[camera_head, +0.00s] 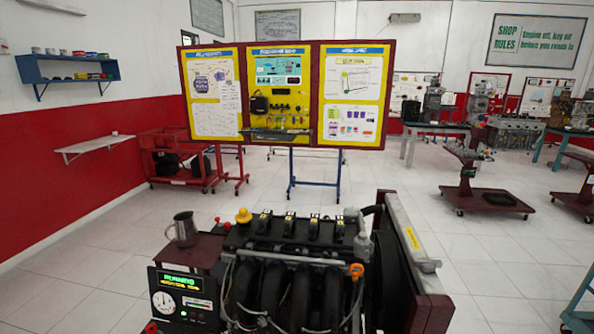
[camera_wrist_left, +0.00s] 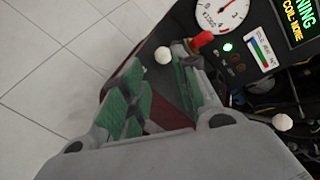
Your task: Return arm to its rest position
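My left gripper (camera_wrist_left: 162,98) shows in the left wrist view with its green-padded fingers apart and nothing held between them. Past the fingers is the engine trainer's control panel (camera_wrist_left: 236,62), with a round dial, a lit green lamp, a red-tipped switch and a display reading partly "COIL: NONE". In the head view the engine trainer (camera_head: 290,260) stands in front, with the same control panel (camera_head: 185,296) at its lower left. Neither of my grippers shows in the head view. My right gripper is in no view.
A metal jug (camera_head: 182,229) stands on the dark red top left of the engine. A red cart (camera_head: 180,160) is at the left, and other trainers on stands (camera_head: 470,178) are at the right. The tiled floor between is clear.

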